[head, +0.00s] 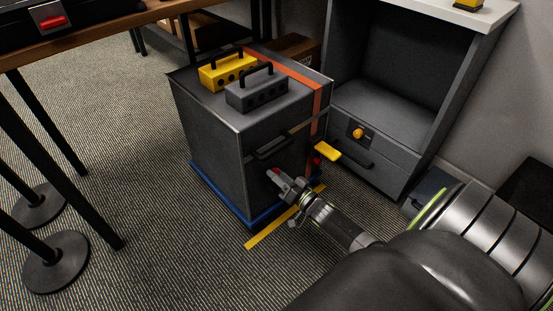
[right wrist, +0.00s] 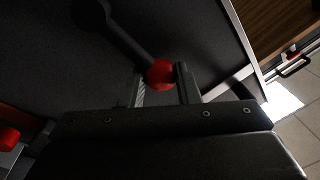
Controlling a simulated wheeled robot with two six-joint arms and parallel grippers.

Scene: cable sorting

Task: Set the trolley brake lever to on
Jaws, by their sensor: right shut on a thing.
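The trolley (head: 215,130) is a dark box on a blue base, standing in the middle of the head view. Its brake lever is a dark arm ending in a red knob (head: 274,172), low at the near side of the trolley. My right gripper (head: 279,177) is shut on this knob. In the right wrist view the knob (right wrist: 160,73) sits between the two fingers, and the dark lever arm (right wrist: 122,40) runs from it to the upper left. Any on or off marking is not readable. My left gripper is not in view.
A yellow case (head: 222,75) and a grey case (head: 256,93) stand on the trolley. A yellow handle (head: 327,150) and another red part (head: 316,160) are beside it. A grey cabinet (head: 375,150) stands at right, a table (head: 110,30) at left. Carpet in front is clear.

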